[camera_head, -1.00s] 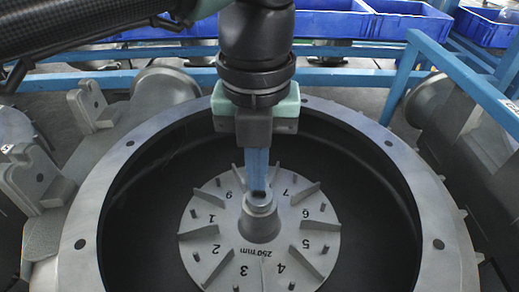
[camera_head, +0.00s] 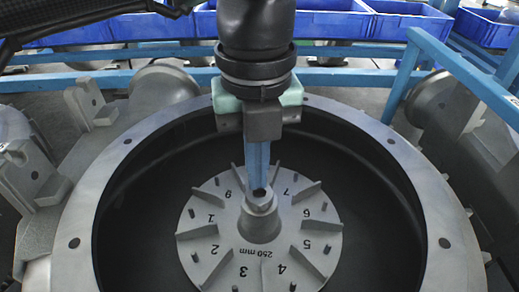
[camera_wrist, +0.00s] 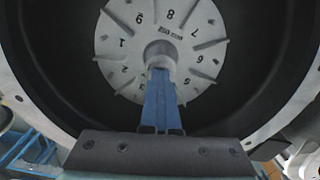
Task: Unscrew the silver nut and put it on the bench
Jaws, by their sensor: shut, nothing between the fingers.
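The silver nut (camera_head: 262,200) sits on top of the central hub of the grey numbered impeller (camera_head: 222,252), inside the round housing. My gripper (camera_head: 259,190) points down from above, with its blue fingers together and its tips at the top of the hub, over the nut. The fingers hold nothing. In the wrist view my gripper (camera_wrist: 160,74) reaches to the hub, and its fingertips cover part of it. Whether the tips touch the nut cannot be told. The nut is small and partly hidden by the fingers.
The housing's wide grey rim (camera_head: 82,225) with bolt holes surrounds the impeller, and its dark inner wall rises around my gripper. Blue bins (camera_head: 405,25) and blue rails (camera_head: 455,75) stand behind. Grey castings (camera_head: 95,105) lie outside the rim.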

